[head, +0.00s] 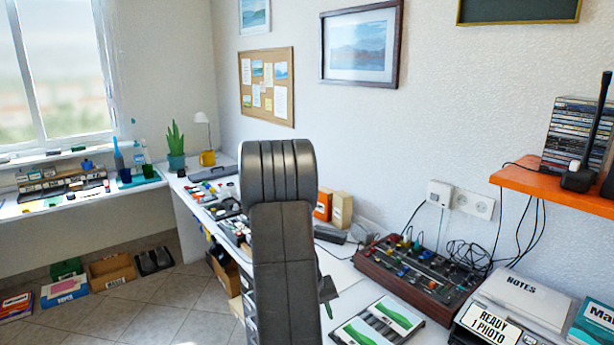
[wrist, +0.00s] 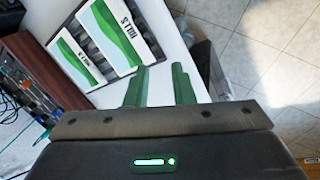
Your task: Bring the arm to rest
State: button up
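My gripper (wrist: 160,80) shows in the wrist view with two green fingers apart and nothing between them, over the edge of the white desk (wrist: 190,60). In the head view my dark arm stands upright in the middle and hides part of the desk. Only a small part of the gripper (head: 327,292) shows there, at the arm's right side. The fingers are apart from both.
A mixer with knobs (head: 425,265) stands on the desk right of my arm, with loose cables behind it. A white printer-like box (head: 525,297) is at the lower right. An orange wall shelf (head: 560,187) holds a disc stack (head: 575,130).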

jog(key=shift+s+a+f+m+g+p, duration=0.15)
jog(key=shift+a+m+p, duration=0.25)
jog(key=shift+a+p, duration=0.5)
jog(key=shift+s+a+f+m+g+p, duration=0.15)
jog(key=shift+a+m+p, duration=0.3)
jog(key=shift+p, duration=0.9)
jog(key=shift+s+a+f+m+g+p, duration=0.15)
jog(key=shift+a+m+p, duration=0.2)
jog(key=shift+a+p, duration=0.55)
jog(key=shift+d+p, duration=0.15)
jog(key=shift+p, duration=0.15)
